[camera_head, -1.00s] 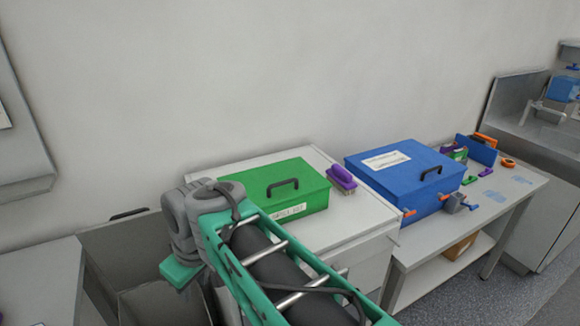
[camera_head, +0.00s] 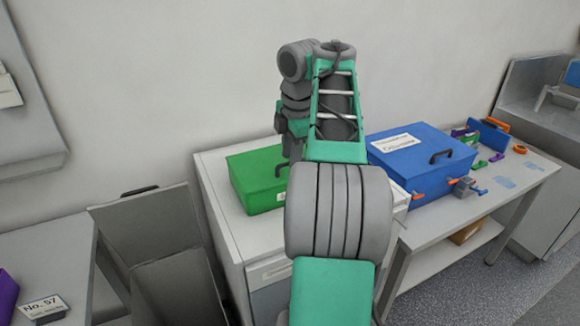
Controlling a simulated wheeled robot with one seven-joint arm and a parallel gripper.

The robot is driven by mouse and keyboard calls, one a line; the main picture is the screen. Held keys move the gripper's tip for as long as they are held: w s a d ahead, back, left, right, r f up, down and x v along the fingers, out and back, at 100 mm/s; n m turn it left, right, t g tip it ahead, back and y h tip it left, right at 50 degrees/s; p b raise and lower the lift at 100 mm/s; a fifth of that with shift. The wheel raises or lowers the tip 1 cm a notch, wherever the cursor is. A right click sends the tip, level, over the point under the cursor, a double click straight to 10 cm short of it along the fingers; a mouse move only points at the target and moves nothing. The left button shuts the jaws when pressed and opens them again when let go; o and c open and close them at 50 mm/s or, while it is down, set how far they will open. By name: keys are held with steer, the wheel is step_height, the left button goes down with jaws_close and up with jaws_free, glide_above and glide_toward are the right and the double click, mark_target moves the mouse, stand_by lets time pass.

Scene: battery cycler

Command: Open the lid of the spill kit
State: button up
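The spill kit is a green box (camera_head: 256,184) with a shut lid, on a white cabinet top in the middle of the view. A dark handle (camera_head: 283,168) shows partly on its lid. My arm reaches up in front of it and bends down, so the box's right part and most of its front label are hidden. My gripper (camera_head: 293,150) points down at the box, at the right of the visible handle part. Its fingers are too small and dark to tell open from shut, and I cannot tell if it touches the handle.
A blue box (camera_head: 420,160) with a white label and dark handle stands right of my arm on a table with small tools. A wall (camera_head: 180,80) is behind. An open grey bin (camera_head: 150,235) stands at left. The cabinet top (camera_head: 222,222) is bare left of the kit.

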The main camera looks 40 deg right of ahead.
steer(key=shift+w+f, duration=0.1)
steer(key=shift+f, duration=0.05)
steer(key=shift+c, duration=0.5)
jaws_close()
stand_by(0.9)
